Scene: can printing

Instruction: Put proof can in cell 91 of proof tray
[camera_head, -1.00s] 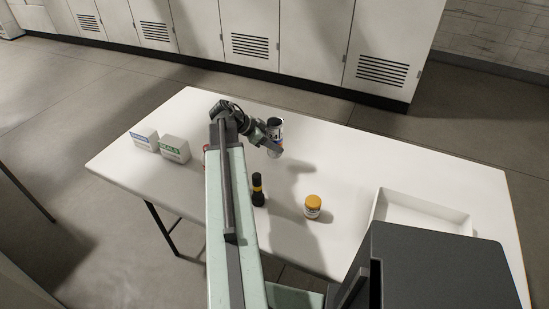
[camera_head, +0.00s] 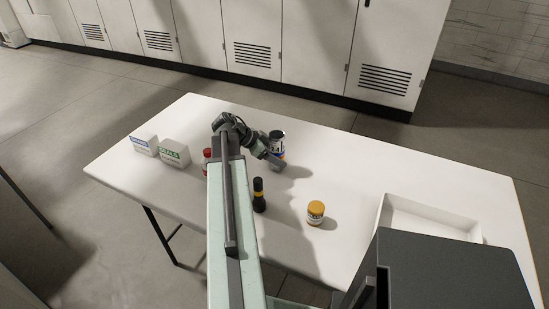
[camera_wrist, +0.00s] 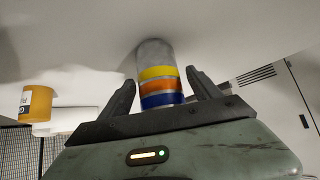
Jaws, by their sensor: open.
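The can with printed bands (camera_head: 277,139) stands upright toward the back of the white table, and is likely the proof can. In the wrist view the can (camera_wrist: 158,62) shows a silver body with yellow, orange and blue bands. My gripper (camera_head: 272,158) is at the can. In the wrist view my gripper (camera_wrist: 160,80) has its fingers apart, one on each side of the can, with gaps visible. A shallow white tray (camera_head: 383,214) is at the table's right; no cells or numbers can be read in it, and its near part is hidden.
A black bottle with a yellow band (camera_head: 259,196) and a yellow-lidded jar (camera_head: 315,213) stand in front of the can. A red-capped bottle (camera_head: 207,157) is partly behind my arm. Two small boxes (camera_head: 145,145) (camera_head: 174,153) are at left. The table's middle right is clear.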

